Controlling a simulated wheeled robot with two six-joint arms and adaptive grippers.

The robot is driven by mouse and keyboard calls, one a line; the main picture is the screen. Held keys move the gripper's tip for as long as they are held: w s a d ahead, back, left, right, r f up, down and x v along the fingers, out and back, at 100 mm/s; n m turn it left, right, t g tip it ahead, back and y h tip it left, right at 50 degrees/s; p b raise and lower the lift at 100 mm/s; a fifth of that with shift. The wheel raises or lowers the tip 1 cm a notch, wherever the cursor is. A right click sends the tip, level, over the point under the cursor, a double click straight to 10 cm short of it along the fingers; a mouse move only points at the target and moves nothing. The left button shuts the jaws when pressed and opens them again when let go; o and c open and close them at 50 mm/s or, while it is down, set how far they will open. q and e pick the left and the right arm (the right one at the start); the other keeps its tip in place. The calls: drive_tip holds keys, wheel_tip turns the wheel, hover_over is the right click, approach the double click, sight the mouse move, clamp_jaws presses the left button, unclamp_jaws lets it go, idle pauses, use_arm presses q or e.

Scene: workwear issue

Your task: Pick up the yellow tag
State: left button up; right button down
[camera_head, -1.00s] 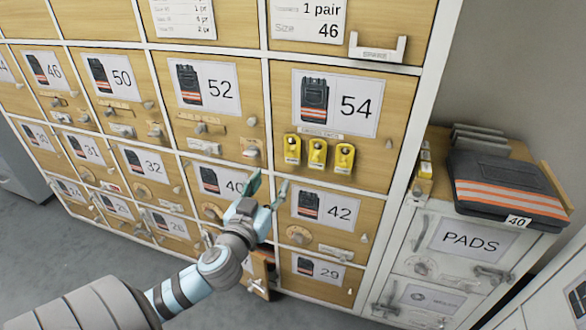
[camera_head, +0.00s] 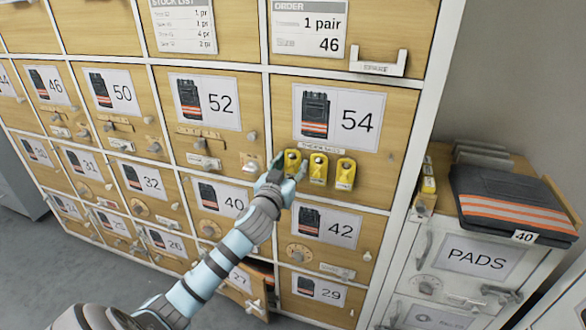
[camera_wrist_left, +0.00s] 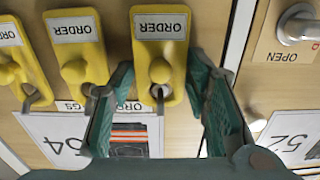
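Three yellow tags hang in a row on the front of door 54: a left one (camera_head: 292,158), a middle one (camera_head: 318,168) and a right one (camera_head: 345,174). My left gripper (camera_head: 288,166) is at the left tag and partly covers its lower part. In the left wrist view, turned upside down, this tag (camera_wrist_left: 160,30) reads ORDER and lies between the two open, green fingers. The fingers look apart from its sides. The other two tags, (camera_wrist_left: 80,45) and (camera_wrist_left: 18,58), are left of the fingers there. My right gripper is not in view.
Wooden locker doors with numbered cards surround the tags. A lower door 27 (camera_head: 239,281) stands ajar below my left arm. A white cabinet marked PADS (camera_head: 475,253) stands at the right with a dark striped garment (camera_head: 510,200) on top.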

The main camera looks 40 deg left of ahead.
use_arm(q)
drive_tip(key=c, duration=0.3)
